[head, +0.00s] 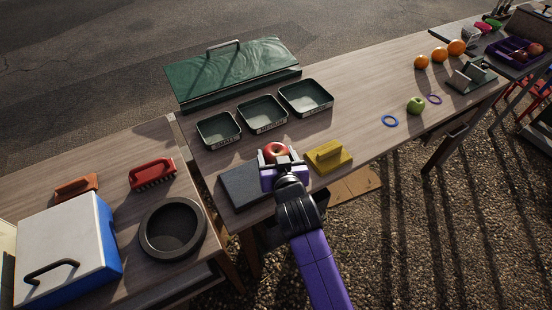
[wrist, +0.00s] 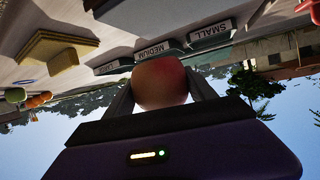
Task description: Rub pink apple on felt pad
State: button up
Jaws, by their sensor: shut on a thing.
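The pink apple (head: 276,151), red-pink with a yellowish patch, is held between the fingers of my gripper (head: 280,161). In the wrist view the apple (wrist: 160,82) sits between the two dark fingers, and my gripper (wrist: 160,90) is shut on it. A dark grey flat pad (head: 243,188), which looks like the felt pad, lies on the table just left of my gripper. The apple is near the pad's right side; I cannot tell whether they touch.
A yellow block with a handle (head: 329,156) stands close on the right. Three labelled trays (head: 262,114) and a green lidded box (head: 236,75) are behind. A green apple (head: 415,105), rings and oranges (head: 439,54) lie farther right. A dark round bowl (head: 173,230) is at left.

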notch_tip(320, 180, up, 2)
jog(key=shift+r+p, duration=0.1)
jog(key=shift+p, duration=0.4)
jog(key=shift+d, duration=0.1)
